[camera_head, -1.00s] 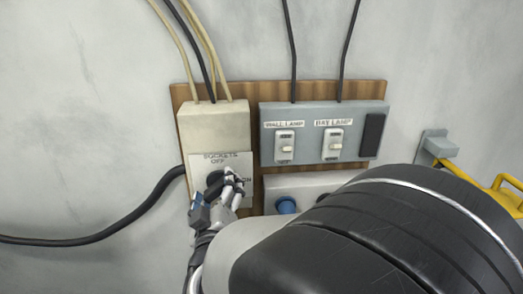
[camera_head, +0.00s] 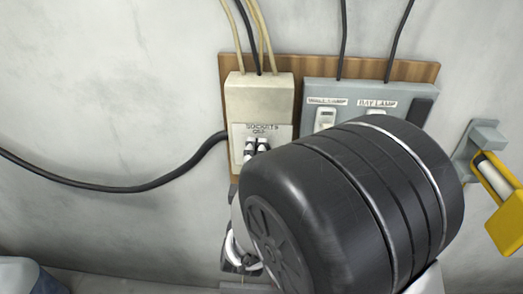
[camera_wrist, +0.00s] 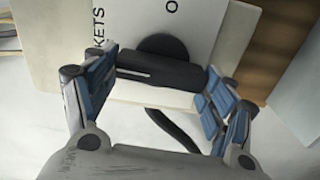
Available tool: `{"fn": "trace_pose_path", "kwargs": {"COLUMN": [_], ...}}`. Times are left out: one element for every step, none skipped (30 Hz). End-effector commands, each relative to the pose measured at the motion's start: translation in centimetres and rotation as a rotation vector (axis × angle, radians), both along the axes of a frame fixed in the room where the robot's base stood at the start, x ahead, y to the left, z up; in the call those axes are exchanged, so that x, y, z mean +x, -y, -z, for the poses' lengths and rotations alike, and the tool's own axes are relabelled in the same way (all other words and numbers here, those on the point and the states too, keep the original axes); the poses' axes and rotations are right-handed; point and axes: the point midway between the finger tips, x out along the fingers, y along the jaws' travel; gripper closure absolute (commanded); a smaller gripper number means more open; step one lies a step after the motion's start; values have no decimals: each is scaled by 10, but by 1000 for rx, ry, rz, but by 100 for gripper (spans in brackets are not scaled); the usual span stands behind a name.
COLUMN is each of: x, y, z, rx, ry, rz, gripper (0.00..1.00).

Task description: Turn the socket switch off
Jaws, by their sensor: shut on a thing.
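In the head view the handle is mostly hidden by my fingers and arm.
A grey lamp switch box (camera_head: 318,91) is just right on the same wooden board (camera_head: 300,66), partly behind my arm. Cables run up from both boxes. A black cable (camera_head: 130,187) leaves to the left. A yellow-handled fixture (camera_head: 506,232) is far right.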

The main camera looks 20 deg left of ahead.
Motion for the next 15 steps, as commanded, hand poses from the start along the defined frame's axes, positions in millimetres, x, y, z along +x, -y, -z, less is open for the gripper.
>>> {"fn": "trace_pose_path", "kwargs": {"x": [1, 1, 1, 1, 1, 1, 1, 1, 1, 1, 1, 1, 1, 1, 1], "y": [0, 0, 0, 0, 0, 0, 0, 0, 0, 0, 0, 0, 0, 0, 0], "z": [-2, -2, -2, -1, -1, -1, -1, -1, -1, -1, -1, -1, -1, -1, -1], "rx": [-15, -24, -34, -41, -47, -53, -57, -60, -63, -65, -66, -68, -68, -69, -69], "ry": [7, 9, 11, 13, 14, 16, 17, 17, 18, 19, 19, 19, 19, 20, 20], "rz": [1, 1, 1, 1, 1, 1, 1, 1, 1, 1, 1, 1, 1, 1, 1], "gripper": [47, 47, 47, 47, 47, 47, 47, 47, 47, 47, 47, 47, 47, 47, 47]}}
